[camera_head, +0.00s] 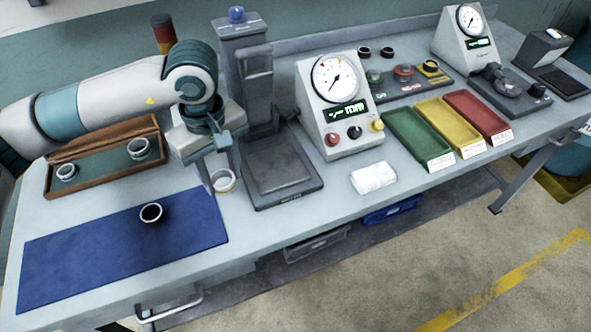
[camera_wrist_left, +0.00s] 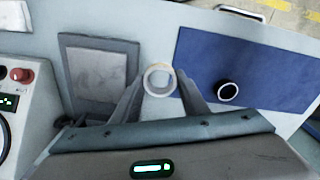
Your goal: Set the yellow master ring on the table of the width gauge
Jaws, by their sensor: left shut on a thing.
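My left gripper (camera_head: 219,188) is shut on a pale metal ring (camera_head: 225,184) with a yellowish tint, which looks like the yellow master ring. In the left wrist view the ring (camera_wrist_left: 158,80) sits between the two fingertips (camera_wrist_left: 160,86). It is over the bare bench between the blue mat and the gauge stand; its exact height is hard to tell. The gauge's flat dark table (camera_head: 278,168), below a grey column (camera_head: 246,80), is just right of it and empty. It also shows in the left wrist view (camera_wrist_left: 97,75). My right gripper is not in view.
A wooden case (camera_head: 95,178) with two rings is at left. A black ring (camera_head: 151,212) lies on the blue mat (camera_head: 100,255). A dial unit (camera_head: 335,100), a white cloth (camera_head: 373,177) and coloured trays (camera_head: 420,135) stand to the right.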

